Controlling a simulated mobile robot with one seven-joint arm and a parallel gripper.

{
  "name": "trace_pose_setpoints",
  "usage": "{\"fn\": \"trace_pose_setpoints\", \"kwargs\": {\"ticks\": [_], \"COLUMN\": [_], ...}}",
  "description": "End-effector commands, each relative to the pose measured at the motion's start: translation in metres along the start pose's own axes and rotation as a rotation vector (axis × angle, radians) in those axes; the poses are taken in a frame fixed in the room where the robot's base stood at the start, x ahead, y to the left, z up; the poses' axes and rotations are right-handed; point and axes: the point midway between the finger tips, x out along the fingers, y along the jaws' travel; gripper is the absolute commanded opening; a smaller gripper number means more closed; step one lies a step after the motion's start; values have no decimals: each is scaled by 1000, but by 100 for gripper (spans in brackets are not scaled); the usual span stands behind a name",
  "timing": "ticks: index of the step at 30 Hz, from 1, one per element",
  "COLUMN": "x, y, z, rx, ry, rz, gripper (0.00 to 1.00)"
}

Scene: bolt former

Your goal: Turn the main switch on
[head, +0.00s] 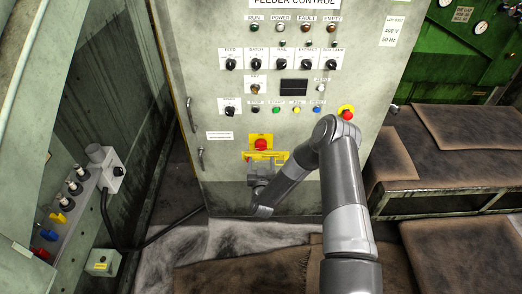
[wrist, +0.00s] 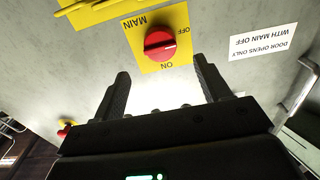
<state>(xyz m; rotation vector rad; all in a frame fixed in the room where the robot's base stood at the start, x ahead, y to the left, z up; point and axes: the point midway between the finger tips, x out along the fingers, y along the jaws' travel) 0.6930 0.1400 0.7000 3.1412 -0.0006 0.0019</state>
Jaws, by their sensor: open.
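The main switch (wrist: 160,43) is a red round knob on a yellow plate (wrist: 142,22), lettered MAIN, OFF and ON, seen upside down in the wrist view. A pale mark on the knob points to the right, nearer the OFF side. In the head view the main switch (head: 261,144) is low on the grey cabinet front. My gripper (wrist: 161,72) is open, with one finger on either side of the knob's line and its tips short of the knob. Nothing is between the fingers. In the head view my wrist is just below the switch and the fingertips are not clear.
A label (wrist: 264,42) about the door stands beside the switch. Another yellow plate (wrist: 95,10) is close by. A red button (head: 346,112) on yellow sits to the upper right, near my elbow. Knobs and lamps fill the panel (head: 278,45) above. Brown-topped benches (head: 465,130) stand right.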

Motion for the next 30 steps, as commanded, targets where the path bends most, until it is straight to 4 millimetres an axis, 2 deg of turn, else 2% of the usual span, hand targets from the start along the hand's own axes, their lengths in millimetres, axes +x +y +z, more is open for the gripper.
{"fn": "trace_pose_setpoints", "kwargs": {"ticks": [1, 6, 12, 16, 24, 30], "x": [11, 44, 68, 75, 76, 76], "y": [1, 1, 0, 0, 0, 0], "z": [0, 0, 0, 0, 0, 0], "rx": [1, 1, 1, 1, 0, 0], "ry": [3, 2, 1, 0, 0, -1], "rz": [3, 4, 1, 0, 0, 0], "gripper": [69, 69, 69, 69, 69, 54]}}
